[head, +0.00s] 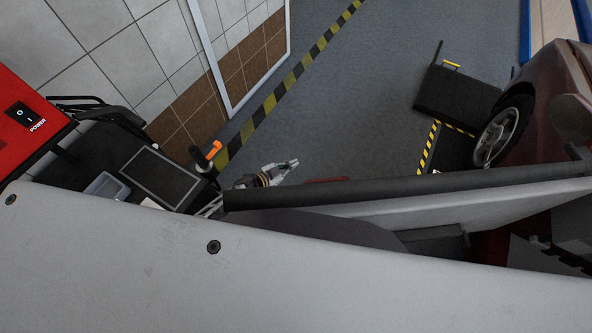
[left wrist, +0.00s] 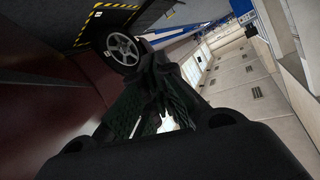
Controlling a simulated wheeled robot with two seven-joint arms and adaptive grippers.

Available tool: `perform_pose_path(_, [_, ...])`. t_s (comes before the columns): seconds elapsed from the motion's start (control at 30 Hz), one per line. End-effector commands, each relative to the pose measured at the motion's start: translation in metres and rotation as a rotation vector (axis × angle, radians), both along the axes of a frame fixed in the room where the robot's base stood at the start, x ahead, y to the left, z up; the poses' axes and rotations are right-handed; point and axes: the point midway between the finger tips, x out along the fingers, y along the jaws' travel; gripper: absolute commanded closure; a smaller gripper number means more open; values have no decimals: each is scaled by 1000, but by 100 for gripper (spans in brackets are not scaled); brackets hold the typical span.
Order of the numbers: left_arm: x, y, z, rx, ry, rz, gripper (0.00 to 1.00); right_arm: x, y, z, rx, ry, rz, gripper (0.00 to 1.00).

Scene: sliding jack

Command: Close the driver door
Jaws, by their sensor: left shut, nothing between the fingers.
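The driver door (head: 470,205) stands open from the red car (head: 555,105) on the right of the head view. Its dark top edge runs left across the picture, with a pale inner panel below it. A bit of red shows just beyond that edge. My left gripper (head: 287,165) is shut and empty beyond the dark edge, near the door's left end, fingers pointing right. In the left wrist view its fingers (left wrist: 160,105) are close together, beside a dark red panel (left wrist: 45,110). I cannot tell whether they touch it. My right gripper is out of view.
A car wheel (head: 500,130) and a black wheeled stand (head: 455,92) are beyond the door on the right. A red machine (head: 30,115) and a dark tray cart (head: 160,178) are at the left. The grey floor (head: 350,95) between is clear.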

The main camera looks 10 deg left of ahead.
Motion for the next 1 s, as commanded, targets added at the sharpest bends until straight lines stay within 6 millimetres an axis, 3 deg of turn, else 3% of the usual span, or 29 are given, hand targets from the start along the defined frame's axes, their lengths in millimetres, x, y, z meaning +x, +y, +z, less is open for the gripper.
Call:
perform_pose_path(0.03, [12,-15,24,-12,-51,-69,100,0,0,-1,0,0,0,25])
perform_pose_path(0.2, [23,-60,90,-33,-169,-316,100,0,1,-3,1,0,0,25])
perform_pose_path(0.5, [2,-112,170,36,-264,-764,100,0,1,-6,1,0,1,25])
perform_pose_path(0.77, [-30,-119,202,223,-230,-1111,100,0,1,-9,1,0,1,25])
perform_pose_path(1.0, [-48,-93,216,498,-117,-1344,100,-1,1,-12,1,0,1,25])
